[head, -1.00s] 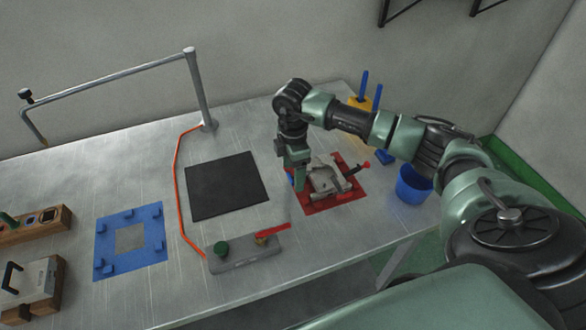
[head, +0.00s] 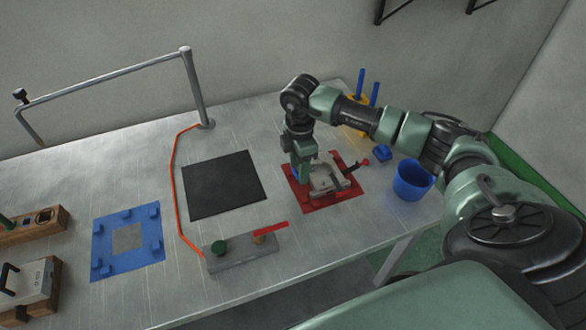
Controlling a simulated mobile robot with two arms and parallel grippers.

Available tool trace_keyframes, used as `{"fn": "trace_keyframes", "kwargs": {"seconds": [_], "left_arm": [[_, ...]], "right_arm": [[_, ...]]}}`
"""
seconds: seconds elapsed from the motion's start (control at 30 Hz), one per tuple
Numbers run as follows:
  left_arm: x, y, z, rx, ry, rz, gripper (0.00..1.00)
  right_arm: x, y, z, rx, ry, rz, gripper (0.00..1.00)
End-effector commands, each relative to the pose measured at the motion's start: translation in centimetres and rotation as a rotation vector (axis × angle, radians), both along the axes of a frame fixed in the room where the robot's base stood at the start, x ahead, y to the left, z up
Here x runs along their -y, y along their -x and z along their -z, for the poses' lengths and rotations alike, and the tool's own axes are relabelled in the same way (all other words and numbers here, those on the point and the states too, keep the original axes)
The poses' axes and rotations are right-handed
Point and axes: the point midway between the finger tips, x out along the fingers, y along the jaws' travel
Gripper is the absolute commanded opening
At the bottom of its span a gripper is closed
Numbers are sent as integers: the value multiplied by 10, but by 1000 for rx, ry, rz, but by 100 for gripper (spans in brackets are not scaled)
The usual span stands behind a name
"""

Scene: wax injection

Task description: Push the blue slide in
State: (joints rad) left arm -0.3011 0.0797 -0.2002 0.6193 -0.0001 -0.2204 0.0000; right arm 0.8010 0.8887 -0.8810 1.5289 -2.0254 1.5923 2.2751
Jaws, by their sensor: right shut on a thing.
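The grey metal mould (head: 328,183) lies on the red plate (head: 347,196) towards the right end of the table. A small part of the blue slide (head: 295,173) shows at the mould's left side, beside my right gripper. My right gripper (head: 305,181) points down at that side and is shut on the blue slide, close against the mould. The fingers and arm hide most of the slide, so how deep it sits cannot be told. A small handle with a red tip (head: 365,162) sticks out at the mould's right. My left gripper is not in view.
A black mat (head: 222,186) lies left of the mould. A grey block with a green knob and red lever (head: 230,255) stands in front. A blue cup (head: 412,181) is at the right edge. A blue frame plate (head: 103,265) and wooden holders (head: 32,230) are left.

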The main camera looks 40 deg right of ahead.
Motion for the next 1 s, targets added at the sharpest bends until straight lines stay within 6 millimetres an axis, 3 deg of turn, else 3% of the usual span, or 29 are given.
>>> {"fn": "trace_keyframes", "kwargs": {"seconds": [0.13,0.17,0.2,0.23,0.63,1.0], "left_arm": [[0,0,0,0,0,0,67],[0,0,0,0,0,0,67],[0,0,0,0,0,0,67],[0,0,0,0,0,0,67],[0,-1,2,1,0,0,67],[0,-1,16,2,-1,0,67]], "right_arm": [[1,0,-1,0,3,1,0],[1,0,-1,0,3,1,56],[1,0,-1,0,3,1,67],[1,0,-1,0,3,1,70],[0,-1,-8,3,2,0,70],[1,-1,-66,5,2,1,70]]}}
